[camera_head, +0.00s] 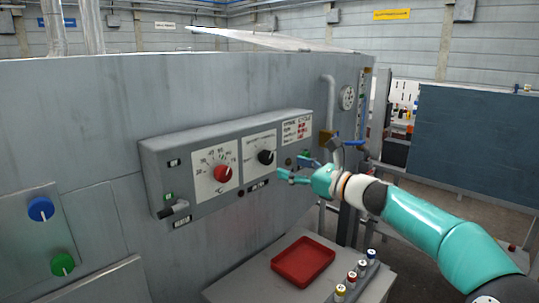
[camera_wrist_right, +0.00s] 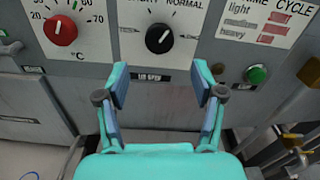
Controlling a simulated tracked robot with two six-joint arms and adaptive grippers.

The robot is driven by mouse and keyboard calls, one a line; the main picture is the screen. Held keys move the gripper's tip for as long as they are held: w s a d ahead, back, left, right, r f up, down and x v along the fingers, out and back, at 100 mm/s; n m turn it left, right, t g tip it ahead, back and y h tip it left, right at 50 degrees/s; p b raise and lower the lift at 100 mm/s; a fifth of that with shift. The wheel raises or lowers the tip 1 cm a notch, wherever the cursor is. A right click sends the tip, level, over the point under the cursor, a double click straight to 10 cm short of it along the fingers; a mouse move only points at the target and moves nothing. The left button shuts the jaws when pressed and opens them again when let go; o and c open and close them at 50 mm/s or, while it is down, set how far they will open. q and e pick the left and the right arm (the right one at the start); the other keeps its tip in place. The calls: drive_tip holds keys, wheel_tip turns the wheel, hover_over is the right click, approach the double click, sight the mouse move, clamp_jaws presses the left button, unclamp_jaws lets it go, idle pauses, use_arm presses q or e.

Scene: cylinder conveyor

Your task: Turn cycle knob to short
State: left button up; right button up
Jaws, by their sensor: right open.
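The cycle knob (camera_head: 265,157) is a black round knob on a white dial plate, on the grey control box. In the right wrist view the knob (camera_wrist_right: 159,39) sits top centre, its white mark seeming to point up and right, toward the word NORMAL. The label left of NORMAL is partly cut off by the top edge. My right gripper (camera_head: 294,168) is open and empty, just right of and below the knob in the head view. In the wrist view the gripper's fingers (camera_wrist_right: 160,84) stand apart below the knob, not touching it. My left gripper is not in view.
A red temperature knob (camera_head: 222,173) is left of the black knob. A green button (camera_wrist_right: 257,74) is at the right. A lever handle (camera_head: 174,210) projects at the box's lower left. Below are a red tray (camera_head: 303,240) and several small capped cylinders (camera_head: 351,277).

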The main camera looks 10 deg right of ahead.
sight(269, 160)
drive_tip(key=p+x, duration=0.3)
drive_tip(key=x, duration=0.3)
drive_tip(key=shift+w+a+r, duration=0.1)
drive_tip(key=shift+w+a, duration=0.15)
drive_tip(key=shift+p+x, duration=0.4)
drive_tip(key=shift+x, duration=0.4)
